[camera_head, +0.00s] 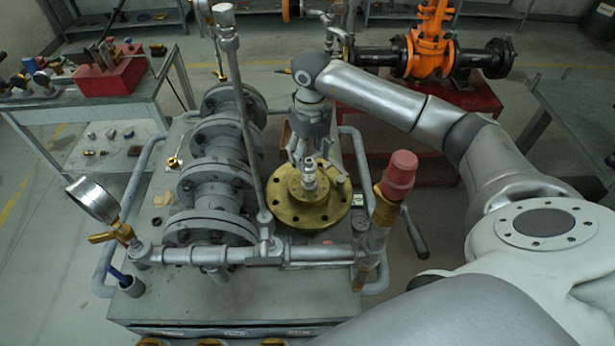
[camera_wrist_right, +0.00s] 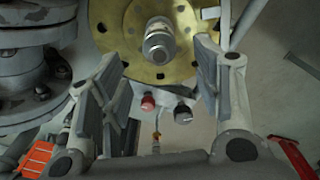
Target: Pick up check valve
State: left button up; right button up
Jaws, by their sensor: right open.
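The check valve (camera_head: 309,176) appears to be the small silver fitting standing upright on the round brass flange (camera_head: 336,212); this identity is not certain. In the right wrist view, the silver fitting (camera_wrist_right: 159,44) lies between and ahead of the finger lines, with the brass flange (camera_wrist_right: 186,66) behind it. My right gripper (camera_head: 309,153) is open above and just behind the fitting. In the right wrist view, my right gripper (camera_wrist_right: 160,78) shows its two fingers wide apart and nothing held between them. Contact cannot be told. My left gripper is not in view.
A thick grey flanged pipe (camera_head: 215,180) stands left of the flange. A thin upright pipe (camera_head: 243,120) rises close beside it. A red-capped post (camera_head: 396,180) stands to the right. A pressure gauge (camera_head: 93,200) and a horizontal pipe (camera_head: 200,256) lie in front.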

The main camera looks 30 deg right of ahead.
aim_at(310, 161)
notch_tip(310, 161, down, 3)
jog(key=shift+r+b, duration=0.2)
jog(key=shift+b, duration=0.2)
jog(key=shift+w+f, duration=0.15)
jog(key=shift+f, duration=0.1)
notch_tip(310, 161, down, 4)
jog(key=b, duration=0.3)
jog(key=shift+w+f, duration=0.15)
jog(key=shift+f, duration=0.25)
jog(key=shift+r, duration=0.1)
jog(key=c, duration=1.1)
grip_shut()
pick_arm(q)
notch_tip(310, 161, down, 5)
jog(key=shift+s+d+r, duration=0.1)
